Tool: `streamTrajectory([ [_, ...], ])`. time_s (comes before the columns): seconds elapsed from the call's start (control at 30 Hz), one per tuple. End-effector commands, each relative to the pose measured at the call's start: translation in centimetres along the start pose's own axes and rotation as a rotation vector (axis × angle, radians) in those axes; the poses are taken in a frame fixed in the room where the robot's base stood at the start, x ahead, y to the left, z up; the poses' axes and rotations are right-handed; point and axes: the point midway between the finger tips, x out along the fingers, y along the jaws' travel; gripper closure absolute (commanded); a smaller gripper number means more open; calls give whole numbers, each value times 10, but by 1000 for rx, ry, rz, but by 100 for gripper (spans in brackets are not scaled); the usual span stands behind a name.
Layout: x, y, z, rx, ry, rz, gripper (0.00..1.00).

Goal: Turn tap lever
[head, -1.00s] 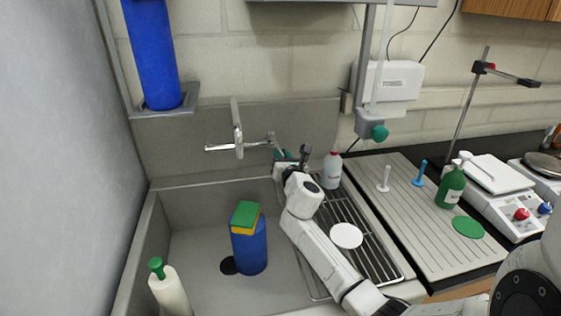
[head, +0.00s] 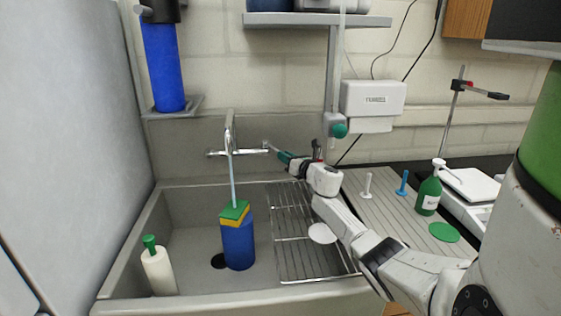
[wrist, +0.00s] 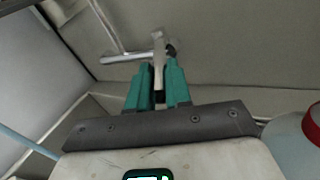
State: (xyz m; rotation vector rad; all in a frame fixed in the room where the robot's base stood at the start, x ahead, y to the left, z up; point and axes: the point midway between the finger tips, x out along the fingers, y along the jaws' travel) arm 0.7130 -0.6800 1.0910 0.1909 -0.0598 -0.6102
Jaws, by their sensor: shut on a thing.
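The chrome wall tap (head: 229,135) is above the sink, with its spout curving up and a bar running right along the wall. A light blue stream of water (head: 233,180) falls from the spout onto a green and yellow sponge on a blue cylinder. The tap lever (wrist: 158,48) sits at the bar's right end. My gripper (wrist: 159,88) has teal fingers on both sides of the lever and is shut on it. In the head view my gripper (head: 280,155) reaches the bar's right end from the right, hiding most of the lever.
The blue cylinder (head: 238,245) stands in the sink near the dark drain (head: 218,261). A white bottle with a green top (head: 157,268) is at the sink's left. The wire drying rack (head: 290,245) lies under my arm. A red-capped bottle (wrist: 297,145) is close right of my gripper.

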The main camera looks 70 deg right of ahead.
Motion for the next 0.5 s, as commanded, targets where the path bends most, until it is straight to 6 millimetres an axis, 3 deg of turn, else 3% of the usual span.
streamTrajectory([
  [0.37, 0, -1, 2, 0, -1, 4, 100],
  [0.4, 0, -1, 2, -1, -2, 4, 79],
  [0.5, 0, -1, 2, -1, -1, 4, 70],
])
